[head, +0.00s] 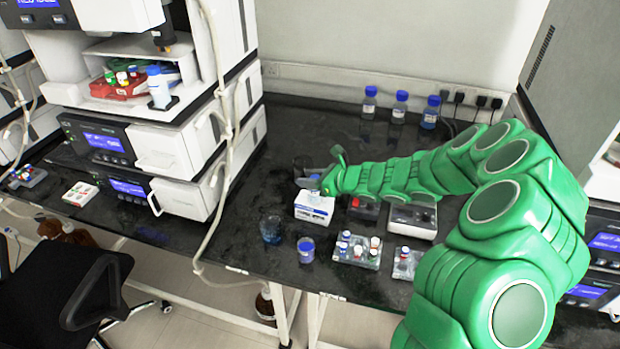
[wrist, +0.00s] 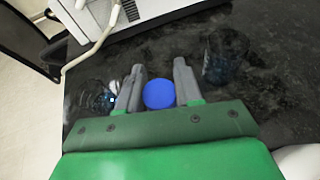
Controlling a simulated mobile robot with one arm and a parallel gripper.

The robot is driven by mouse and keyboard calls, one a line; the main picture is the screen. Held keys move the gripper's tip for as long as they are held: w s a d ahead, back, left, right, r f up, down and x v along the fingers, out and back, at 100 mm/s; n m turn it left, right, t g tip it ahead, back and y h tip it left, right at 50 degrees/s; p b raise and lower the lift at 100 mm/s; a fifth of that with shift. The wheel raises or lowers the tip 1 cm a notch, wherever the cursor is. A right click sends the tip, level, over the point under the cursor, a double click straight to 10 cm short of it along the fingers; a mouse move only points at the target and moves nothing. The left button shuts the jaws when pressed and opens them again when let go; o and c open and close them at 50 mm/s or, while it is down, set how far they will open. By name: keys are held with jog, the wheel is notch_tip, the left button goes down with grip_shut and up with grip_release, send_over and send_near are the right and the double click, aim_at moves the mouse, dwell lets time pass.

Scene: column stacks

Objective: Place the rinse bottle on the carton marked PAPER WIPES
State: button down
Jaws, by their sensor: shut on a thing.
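My gripper (head: 318,181) is shut on the rinse bottle (wrist: 158,94). In the wrist view only its round blue cap shows between the two grey fingers (wrist: 158,88); the body is hidden below. In the head view the gripper hides most of the bottle, and a pale bit (head: 308,183) shows under the fingers. A white carton with a blue print (head: 314,208) stands on the black bench just below the gripper. Its lettering is too small to read. I cannot tell whether the bottle touches the carton.
A glass beaker (head: 271,230) and a blue-topped container (head: 306,250) stand in front of the carton. A vial rack (head: 357,250) and a grey device (head: 411,221) are to the right. Blue-capped bottles (head: 399,106) stand at the back. Instrument stacks (head: 180,150) rise at the left.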

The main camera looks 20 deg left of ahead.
jog(key=c, duration=0.8)
grip_release()
jog(key=shift+o, duration=0.2)
jog(key=shift+d+r, duration=0.3)
jog(key=shift+d, duration=0.1)
jog(key=v, duration=1.1)
jog(key=shift+s+r, duration=0.1)
jog(key=shift+r, duration=0.05)
